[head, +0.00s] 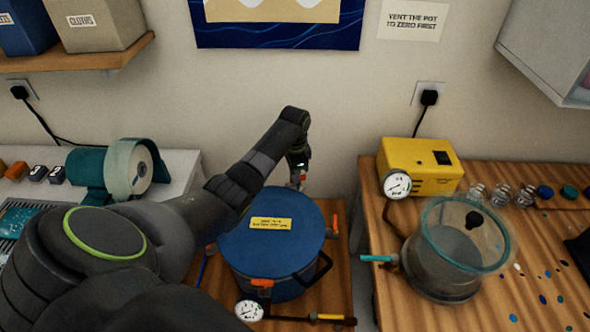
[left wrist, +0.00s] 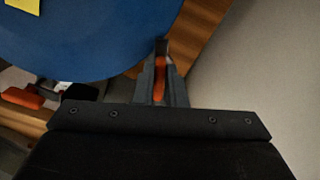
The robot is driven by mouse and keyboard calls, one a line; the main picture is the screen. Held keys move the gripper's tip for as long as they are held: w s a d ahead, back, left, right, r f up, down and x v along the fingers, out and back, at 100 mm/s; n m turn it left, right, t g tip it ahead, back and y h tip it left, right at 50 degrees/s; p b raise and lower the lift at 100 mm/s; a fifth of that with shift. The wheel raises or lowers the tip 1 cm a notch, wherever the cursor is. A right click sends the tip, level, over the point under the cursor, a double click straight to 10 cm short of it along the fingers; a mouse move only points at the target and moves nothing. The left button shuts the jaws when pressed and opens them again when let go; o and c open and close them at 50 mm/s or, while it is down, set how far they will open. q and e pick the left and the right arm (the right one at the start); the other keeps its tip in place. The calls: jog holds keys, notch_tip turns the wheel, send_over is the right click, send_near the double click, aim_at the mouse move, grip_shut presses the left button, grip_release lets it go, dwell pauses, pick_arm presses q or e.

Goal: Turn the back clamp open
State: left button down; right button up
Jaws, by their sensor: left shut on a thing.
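The blue-lidded pot (head: 275,250) stands on a wooden bench with its lid on and a yellow label (head: 271,224) on top. My left arm reaches over to the pot's back edge, where my left gripper (head: 297,181) is. In the left wrist view my left gripper (left wrist: 161,72) is shut on the orange handle of the back clamp (left wrist: 159,82), at the lid's edge. The fingers hide most of this clamp. Another orange clamp (head: 262,283) is at the pot's front and one (head: 335,225) at its right. My right gripper is out of view.
A pressure gauge (head: 249,311) and a pipe with a yellow part are at the pot's front. On the right bench are a yellow pump (head: 420,165) and a clear chamber (head: 440,262). The wall is close behind the pot.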

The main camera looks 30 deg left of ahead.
pick_arm(q)
jog(key=m, duration=0.2)
jog(key=m+p, duration=0.1)
jog(key=shift+w+a+r+m, duration=0.1)
jog(key=shift+w+r+m, duration=0.05)
jog(key=shift+w+m, duration=0.15)
jog(key=m, duration=0.4)
jog(key=shift+w+a+m, duration=0.1)
jog(key=shift+w+m, duration=0.05)
jog(key=shift+m, duration=0.25)
jog(key=c, duration=1.5)
grip_release()
